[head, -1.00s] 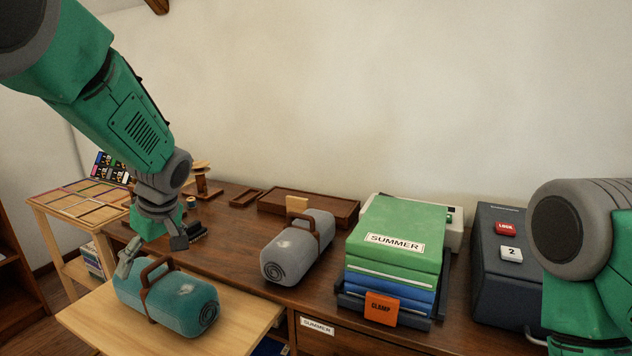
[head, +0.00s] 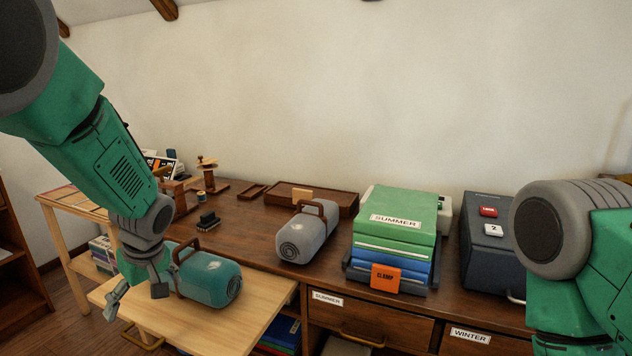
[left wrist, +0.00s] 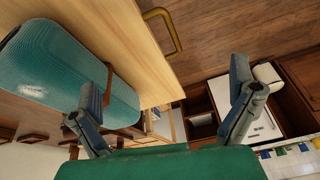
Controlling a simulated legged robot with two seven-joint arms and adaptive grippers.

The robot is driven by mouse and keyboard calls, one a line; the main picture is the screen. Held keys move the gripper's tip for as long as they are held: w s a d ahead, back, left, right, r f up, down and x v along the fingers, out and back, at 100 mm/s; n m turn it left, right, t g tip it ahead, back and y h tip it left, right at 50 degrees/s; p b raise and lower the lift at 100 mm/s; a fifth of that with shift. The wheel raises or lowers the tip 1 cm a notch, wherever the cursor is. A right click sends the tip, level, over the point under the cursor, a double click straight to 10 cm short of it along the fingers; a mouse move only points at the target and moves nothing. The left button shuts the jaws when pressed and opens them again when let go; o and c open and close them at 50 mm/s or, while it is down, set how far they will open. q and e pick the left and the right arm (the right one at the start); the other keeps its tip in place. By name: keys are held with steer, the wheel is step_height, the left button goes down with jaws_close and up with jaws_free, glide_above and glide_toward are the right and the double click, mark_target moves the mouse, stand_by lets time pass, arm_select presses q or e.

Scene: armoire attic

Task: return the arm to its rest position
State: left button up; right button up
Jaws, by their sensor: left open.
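My left arm comes in from the left of the head view. Its gripper (head: 138,292) hangs over the left end of the pale pull-out board (head: 235,325), beside the teal roll (head: 210,279) with a brown strap handle. In the left wrist view the two fingers of the left gripper (left wrist: 165,108) are spread wide with nothing between them. The teal roll (left wrist: 60,60) lies at the left of that view, close to one finger; I cannot tell whether they touch. My right arm shows at the right edge of the head view; its gripper is out of view.
A grey roll (head: 306,234), a green and blue SUMMER stack (head: 397,235) with an orange clamp (head: 385,278), and a dark case (head: 490,260) stand on the wooden desk. A brass handle (left wrist: 163,30) juts from the board's edge.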

arm_select(q)
steer(key=s+d+f+m+g+h, duration=0.1)
steer(key=s+f+m, duration=0.2)
steer(key=s+f, duration=0.55)
steer(key=s+d+f+m+h, duration=0.1)
steer(key=s+d+f+m, duration=0.15)
steer(key=s+f, duration=0.65)
steer(key=s+f+m, duration=0.3)
steer(key=s, duration=0.6)
steer(key=s+d+f+m+h, duration=0.1)
steer(key=s+f+m, duration=0.2)
steer(key=s, duration=0.6)
steer(key=shift+s+f, duration=0.15)
steer(key=shift+d, duration=0.1)
